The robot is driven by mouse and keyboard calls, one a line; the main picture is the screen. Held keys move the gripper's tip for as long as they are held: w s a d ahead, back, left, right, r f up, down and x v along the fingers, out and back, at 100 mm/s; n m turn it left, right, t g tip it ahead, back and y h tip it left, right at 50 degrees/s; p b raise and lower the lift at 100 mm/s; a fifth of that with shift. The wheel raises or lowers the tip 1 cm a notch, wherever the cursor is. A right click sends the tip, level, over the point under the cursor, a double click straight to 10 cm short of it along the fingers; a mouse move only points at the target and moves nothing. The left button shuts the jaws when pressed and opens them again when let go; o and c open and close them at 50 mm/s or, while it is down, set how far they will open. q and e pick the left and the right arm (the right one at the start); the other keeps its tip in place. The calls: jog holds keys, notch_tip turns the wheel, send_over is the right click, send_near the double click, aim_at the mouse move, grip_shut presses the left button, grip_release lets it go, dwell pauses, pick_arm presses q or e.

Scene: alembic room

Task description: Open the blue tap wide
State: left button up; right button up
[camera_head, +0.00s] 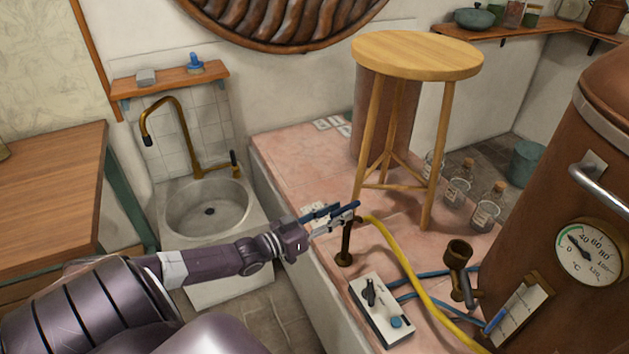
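A short brass tap (347,242) stands on the pink tiled counter, with a yellow hose running from near its top. Dark blue bars show at its top among my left gripper's fingers; I cannot tell which part is the tap's handle. My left gripper (338,214) reaches in from the left and is at the top of the tap. Whether its fingers are open or closed on the handle is unclear. A brass sink faucet (178,125) with a dark blue lever (234,160) stands behind the round basin. My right gripper is out of view.
A wooden stool (417,56) stands on the counter behind the tap. A white control box (382,309), the yellow hose (408,263), another brass fitting (459,253) and glass bottles (486,213) are nearby. A copper boiler (540,190) with a gauge stands at right.

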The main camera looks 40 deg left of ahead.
pick_arm(q)
jog(key=v, duration=1)
dwell(0.4)
jog(key=s+a+f+g+y, duration=0.1)
jog(key=s+f+g+y, duration=0.4)
jog(key=f, duration=1)
jog(key=s+a+f+g, duration=0.15)
jog(key=s+f, duration=0.65)
jog(key=f, duration=0.8)
jog(key=s+d+f+g, duration=0.5)
jog(key=s+d+f, duration=0.3)
jog(key=s+f, duration=0.45)
jog(key=s+d+f+m+g, duration=0.1)
jog(key=s+d+f+g, duration=0.4)
jog(key=s+d, duration=0.8)
jog(key=shift+s+f+m, duration=0.25)
jog(key=shift+f+m, duration=0.15)
jog(key=shift+f, duration=0.5)
jog(key=shift+a, duration=0.1)
jog(key=shift+c, duration=0.2)
